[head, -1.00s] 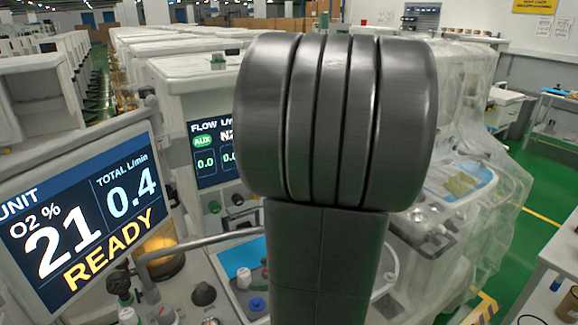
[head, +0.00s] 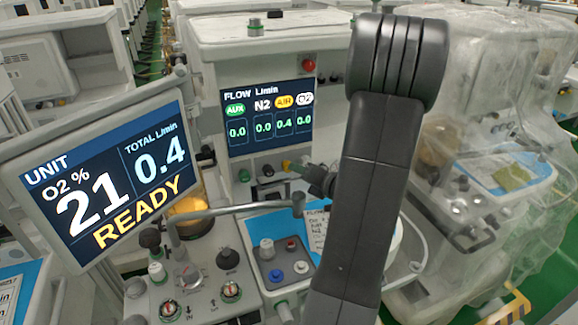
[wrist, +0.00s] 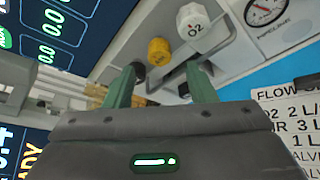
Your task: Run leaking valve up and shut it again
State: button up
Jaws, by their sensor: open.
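The flow screen (head: 265,118) in the head view reads AUX 0.0, N2 0.0, AIR 0.4 and O2 0.0. Below it is a row of valve knobs, partly hidden by my arm; a yellow knob (head: 286,166) shows there. In the wrist view the yellow knob (wrist: 159,51) sits between a white O2 knob (wrist: 193,20) and a dark knob (wrist: 138,69). My gripper (wrist: 161,80) is open, its two green fingers pointing toward the knob row. The yellow knob appears between the fingertips, apparently beyond them. Contact cannot be told.
The unit screen (head: 112,180) reads O2 21 %, total 0.4, READY. A grey bar (head: 235,211) crosses in front of the cart. A printed flow card (wrist: 287,118) and a pressure gauge (wrist: 265,10) are right of the knobs. A plastic-covered cart (head: 490,150) stands at right.

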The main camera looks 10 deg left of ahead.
aim_at(289, 172)
jog(key=p+x, duration=0.1)
jog(key=x, duration=0.6)
jog(key=c, duration=1)
